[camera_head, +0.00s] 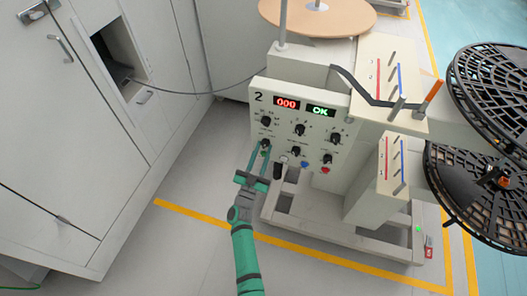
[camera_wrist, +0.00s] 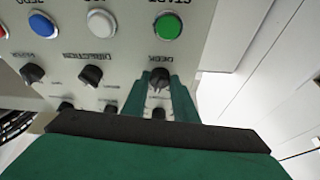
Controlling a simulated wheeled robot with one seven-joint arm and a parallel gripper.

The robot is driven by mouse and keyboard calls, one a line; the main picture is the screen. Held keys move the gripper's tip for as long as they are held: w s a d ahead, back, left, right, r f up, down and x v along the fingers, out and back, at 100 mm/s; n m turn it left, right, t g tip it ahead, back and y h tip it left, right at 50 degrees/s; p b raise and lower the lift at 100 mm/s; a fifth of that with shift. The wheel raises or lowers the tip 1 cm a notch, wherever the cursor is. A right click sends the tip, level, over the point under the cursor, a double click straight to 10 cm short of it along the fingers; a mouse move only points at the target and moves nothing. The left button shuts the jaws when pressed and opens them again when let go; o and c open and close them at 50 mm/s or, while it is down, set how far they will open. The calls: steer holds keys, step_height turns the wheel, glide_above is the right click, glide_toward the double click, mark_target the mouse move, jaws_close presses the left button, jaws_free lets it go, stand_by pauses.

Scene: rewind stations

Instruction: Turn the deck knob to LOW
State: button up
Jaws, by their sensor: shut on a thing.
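The deck knob (camera_wrist: 158,82) is a small black knob under the DECK lettering in the wrist view, where the panel appears upside down. In the head view the deck knob (camera_head: 265,145) is at the lower left of the control panel (camera_head: 345,130), partly covered by my fingers. My gripper (camera_wrist: 158,88) has its two green fingers on either side of the knob and is shut on it. In the head view my gripper (camera_head: 262,152) reaches up to the panel from below. I cannot read which setting the knob points to.
The panel has a red 000 display (camera_head: 286,102) and a green OK display (camera_head: 321,110). Close to the deck knob are the direction knob (camera_wrist: 91,76) and a green start button (camera_wrist: 168,27). Grey cabinets (camera_head: 50,130) stand at left; black reels (camera_head: 490,90) stand at right.

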steer(key=shift+a+m+g+h, duration=0.1)
steer(key=shift+m+g+h, duration=0.25)
steer(key=shift+m, duration=0.6)
steer(key=shift+a+m+g+h, duration=0.15)
steer(key=shift+m+h, duration=0.4)
steer(key=shift+m, duration=0.4)
steer(key=shift+w+d+m, duration=0.1)
steer(key=shift+m, duration=0.3)
steer(key=o, duration=1.1)
steer(key=v, duration=1)
steer(key=shift+s+a, duration=0.25)
steer(key=shift+s, duration=0.05)
